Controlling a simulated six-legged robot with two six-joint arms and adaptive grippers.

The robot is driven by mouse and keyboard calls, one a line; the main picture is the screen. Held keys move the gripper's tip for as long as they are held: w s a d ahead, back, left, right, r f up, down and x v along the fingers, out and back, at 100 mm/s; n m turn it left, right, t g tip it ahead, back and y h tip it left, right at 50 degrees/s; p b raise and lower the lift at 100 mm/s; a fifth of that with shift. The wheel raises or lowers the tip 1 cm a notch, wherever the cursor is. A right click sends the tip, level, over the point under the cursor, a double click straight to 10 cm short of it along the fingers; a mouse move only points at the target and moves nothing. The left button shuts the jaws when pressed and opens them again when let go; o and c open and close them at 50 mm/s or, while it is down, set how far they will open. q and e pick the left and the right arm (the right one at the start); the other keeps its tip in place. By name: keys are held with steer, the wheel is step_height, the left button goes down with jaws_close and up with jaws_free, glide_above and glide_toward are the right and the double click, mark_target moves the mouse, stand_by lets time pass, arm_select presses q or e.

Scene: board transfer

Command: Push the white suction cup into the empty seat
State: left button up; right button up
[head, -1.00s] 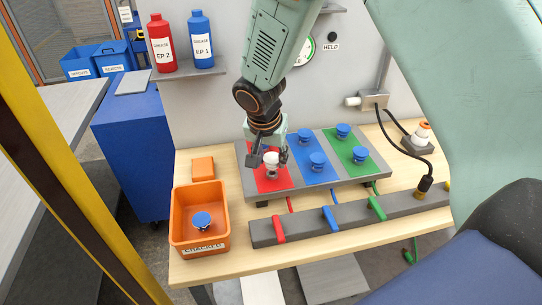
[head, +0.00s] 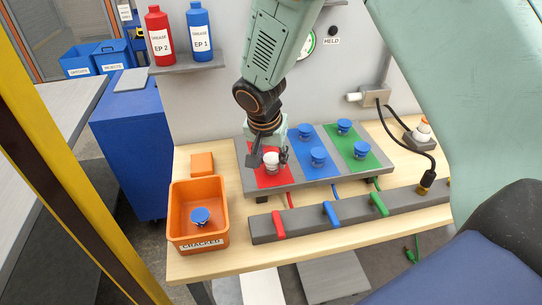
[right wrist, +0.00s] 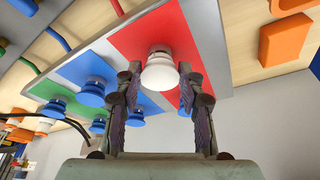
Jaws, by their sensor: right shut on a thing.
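The white suction cup (head: 271,158) is upright over the front part of the red field (head: 262,180) on the grey board. In the right wrist view the white cup (right wrist: 160,72) is between my right gripper's fingers. My right gripper (head: 270,157) is shut on it, pointing down. The cup's lower part is close to the board, and I cannot tell whether it is fully down in its seat. My left gripper is not in view.
Blue cups stand on the blue field (head: 330,173) and green field (head: 373,160). An orange bin (head: 180,232) holding one blue cup stands left. A grey bar (head: 310,224) with coloured levers runs in front. A grey box with a white-and-orange knob (head: 421,134) stands right.

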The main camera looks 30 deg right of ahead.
steer(key=shift+f, duration=0.35)
steer(key=o, duration=1.2)
steer(key=shift+o, duration=0.2)
steer(key=v, duration=1.2)
steer(key=shift+s, duration=0.15)
